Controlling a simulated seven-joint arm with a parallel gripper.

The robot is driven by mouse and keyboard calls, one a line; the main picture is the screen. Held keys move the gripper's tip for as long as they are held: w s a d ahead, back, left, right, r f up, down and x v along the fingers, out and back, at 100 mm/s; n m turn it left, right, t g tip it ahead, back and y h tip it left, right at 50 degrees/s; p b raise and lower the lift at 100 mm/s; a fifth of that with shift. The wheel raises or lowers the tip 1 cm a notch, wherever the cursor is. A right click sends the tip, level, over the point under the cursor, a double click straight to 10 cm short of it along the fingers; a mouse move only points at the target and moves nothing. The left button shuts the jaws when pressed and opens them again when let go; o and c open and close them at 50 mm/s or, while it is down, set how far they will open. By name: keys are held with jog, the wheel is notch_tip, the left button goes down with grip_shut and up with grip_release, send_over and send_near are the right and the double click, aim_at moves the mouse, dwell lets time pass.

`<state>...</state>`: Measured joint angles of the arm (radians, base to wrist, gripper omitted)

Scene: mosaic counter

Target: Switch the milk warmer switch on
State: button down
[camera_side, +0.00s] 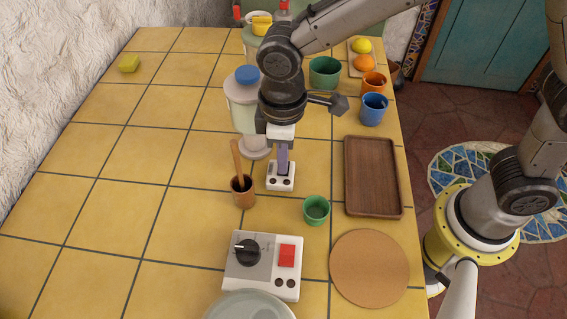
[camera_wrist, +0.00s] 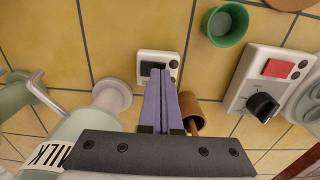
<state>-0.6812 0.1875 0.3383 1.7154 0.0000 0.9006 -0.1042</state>
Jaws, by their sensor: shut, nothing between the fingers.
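A small white switch box with a dark rocker (camera_side: 281,183) stands on the tiled counter. It also shows in the wrist view, at top centre (camera_wrist: 145,57). My gripper (camera_side: 282,172) points down over this box with its purple fingers together and empty. In the wrist view the fingertips (camera_wrist: 160,72) overlap the dark rocker and hide part of it. I cannot tell whether they touch it or which way the rocker is set. A pale jar with a blue lid knob (camera_side: 243,105) stands behind. A pale green vessel labelled MILK (camera_wrist: 62,150) shows in the wrist view.
A white unit with a black knob and red button (camera_side: 265,285) stands in front. A brown cup with a wooden pestle (camera_side: 243,193) is close left, a green cup (camera_side: 316,210) close right. A wooden tray (camera_side: 350,205) and cork mat (camera_side: 369,268) lie right. Left counter is mostly clear.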

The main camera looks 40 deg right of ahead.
jog(key=shift+f, duration=0.45)
jog(key=shift+r, duration=3.55)
jog(key=d+r+m+t+y, duration=0.1)
jog(key=d+r+m+t, duration=0.25)
jog(key=d+r, duration=0.85)
jog(key=s+d+m+t, duration=0.2)
jog(key=s+d+m, duration=0.2)
jog(key=s+d, duration=0.55)
jog(key=s+d+f+m+h, duration=0.1)
jog(key=s+d+f, duration=0.2)
jog(key=s+f, duration=0.2)
jog(key=shift+d+f, duration=0.25)
jog(key=shift+f, duration=0.2)
